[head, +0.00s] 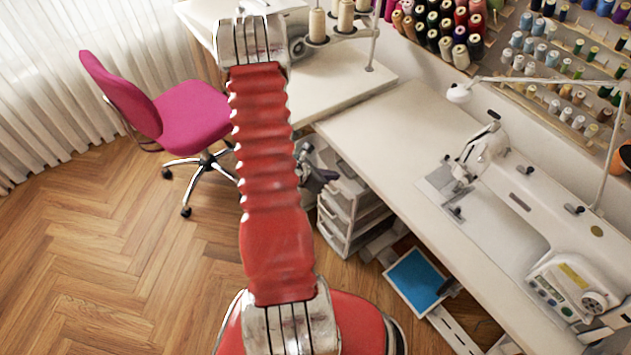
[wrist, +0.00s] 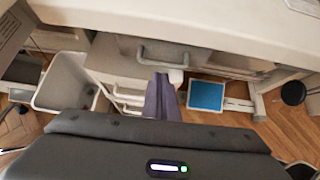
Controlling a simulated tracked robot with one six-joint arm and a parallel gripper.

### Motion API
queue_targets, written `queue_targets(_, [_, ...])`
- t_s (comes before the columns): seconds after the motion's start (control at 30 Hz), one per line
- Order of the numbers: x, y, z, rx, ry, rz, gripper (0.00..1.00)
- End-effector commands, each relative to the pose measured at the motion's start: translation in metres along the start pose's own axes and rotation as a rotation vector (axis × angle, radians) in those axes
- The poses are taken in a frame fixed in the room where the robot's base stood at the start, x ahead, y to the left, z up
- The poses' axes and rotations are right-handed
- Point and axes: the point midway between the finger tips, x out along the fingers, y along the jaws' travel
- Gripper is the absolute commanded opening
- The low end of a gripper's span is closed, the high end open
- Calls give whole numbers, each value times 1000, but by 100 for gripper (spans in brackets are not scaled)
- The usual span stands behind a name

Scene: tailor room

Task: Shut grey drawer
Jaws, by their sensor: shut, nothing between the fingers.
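The grey drawer (wrist: 128,46) is under the table top in the wrist view, with a pale U-shaped handle (wrist: 164,62) on its front. How far it stands open is hard to tell. In the head view my gripper (head: 321,177) shows only partly beside my arm.
A grey open bin (wrist: 66,82) stands left of the unit. A blue panel (wrist: 206,95) is to the right under the table. The table (head: 385,130) carries a sewing machine (head: 535,230). A pink chair (head: 185,115) stands at left; the wooden floor in front is clear.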

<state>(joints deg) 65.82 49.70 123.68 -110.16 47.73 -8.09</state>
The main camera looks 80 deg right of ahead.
Motion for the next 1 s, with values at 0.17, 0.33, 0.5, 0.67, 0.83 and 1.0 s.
queue_targets(0.17, [-18, -4, -23, -8, 4, 2, 0])
queue_targets(0.33, [-48, -2, -20, -5, 3, 6, 0])
queue_targets(0.5, [-74, -2, -20, -5, 3, 6, 0])
queue_targets(0.67, [-98, -3, -20, -5, 3, 5, 0])
queue_targets(0.83, [-114, -4, -20, -5, 3, 3, 0])
queue_targets(1.0, [-118, -4, -20, -4, 4, 1, 0])
